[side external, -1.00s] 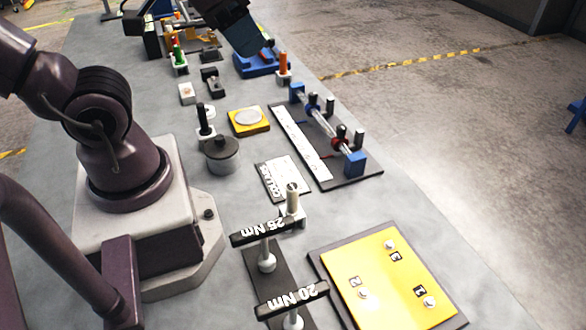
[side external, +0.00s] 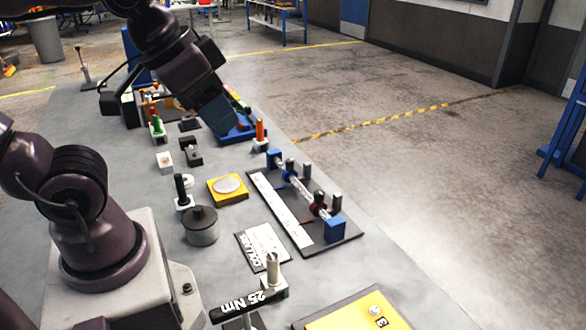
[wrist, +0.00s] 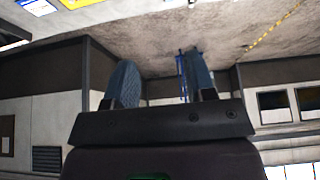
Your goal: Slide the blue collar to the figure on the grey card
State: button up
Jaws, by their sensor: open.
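The blue collar (side external: 287,175) sits on a slim rod between two blue end blocks, near the far block. A dark red collar (side external: 318,209) is on the same rod, closer to the near block. A pale card (side external: 263,247) with dark lettering lies left of the rod's base; its figure is too small to read. My gripper (side external: 222,118) is above the far part of the table, beyond the rod and apart from both collars. In the wrist view my gripper (wrist: 160,62) has its two fingers spread with nothing between them.
A white strip (side external: 280,211) runs along the rod's base, with dark posts beside the rod. A yellow block with a round disc (side external: 227,189), a grey cylinder (side external: 201,226) and an orange peg (side external: 260,133) stand nearby. A 25 Nm bar (side external: 249,305) is in front.

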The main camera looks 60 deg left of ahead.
jog(key=shift+c, duration=0.2)
jog(key=shift+a, duration=0.1)
jog(key=shift+c, duration=0.5)
jog(key=g, duration=0.6)
send_near(307, 163)
notch_tip(307, 163, down, 12)
jog(key=shift+s+f, duration=0.15)
jog(key=shift+f, duration=0.1)
